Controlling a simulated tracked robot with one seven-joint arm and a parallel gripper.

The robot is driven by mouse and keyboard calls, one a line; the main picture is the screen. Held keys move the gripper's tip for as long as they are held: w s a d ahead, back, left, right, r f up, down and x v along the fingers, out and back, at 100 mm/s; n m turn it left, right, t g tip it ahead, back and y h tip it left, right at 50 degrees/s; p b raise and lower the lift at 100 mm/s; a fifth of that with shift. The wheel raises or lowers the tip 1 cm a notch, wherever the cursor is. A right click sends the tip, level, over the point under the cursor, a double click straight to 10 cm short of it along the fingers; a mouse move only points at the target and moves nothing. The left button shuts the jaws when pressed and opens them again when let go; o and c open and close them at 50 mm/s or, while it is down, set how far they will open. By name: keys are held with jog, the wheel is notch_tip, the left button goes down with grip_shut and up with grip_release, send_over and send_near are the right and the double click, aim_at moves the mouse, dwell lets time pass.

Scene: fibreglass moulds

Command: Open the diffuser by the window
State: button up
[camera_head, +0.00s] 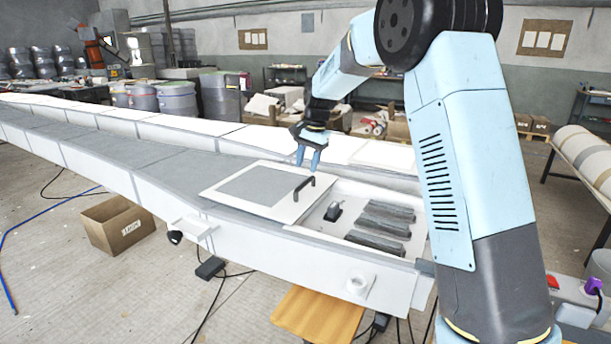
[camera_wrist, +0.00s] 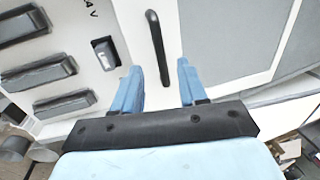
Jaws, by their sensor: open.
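A white framed panel (camera_head: 285,208) with a grey inset lies over a shallow white bay at the near end of the long bench-like mould. A black bar handle (camera_head: 304,187) stands on its right edge, beside the uncovered part of the bay. I cannot confirm that this panel is the diffuser, and no window shows. My gripper (camera_head: 308,166) is open and empty above the handle. In the wrist view, the handle (camera_wrist: 157,45) runs lengthwise, with its near end between my two blue fingers (camera_wrist: 158,69). Contact cannot be seen.
The bay holds a small black switch (camera_head: 333,212) and several dark grey bars (camera_head: 383,228). A cardboard box (camera_head: 118,224) and cables lie on the floor at left. A wooden stool (camera_head: 318,314) stands in front, and a large roll (camera_head: 590,158) at right.

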jog(key=v, duration=0.7)
jog(key=s+d+r+n+t, duration=0.1)
jog(key=s+d+r, duration=0.4)
jog(key=s, duration=0.5)
jog(key=s+d+r+n+t, duration=0.1)
jog(key=s+d+r+n, duration=0.15)
jog(key=s+d, duration=0.6)
jog(key=s+d+f+n+t+h, duration=0.1)
jog(key=s+d+f, duration=0.1)
jog(key=s, duration=0.9)
jog(key=s+d+f+n+t+h, duration=0.1)
jog(key=s+d+f, duration=0.2)
jog(key=s, duration=0.9)
jog(key=shift+s+d+f, duration=0.25)
jog(key=shift+d, duration=0.1)
jog(key=shift+n, duration=0.25)
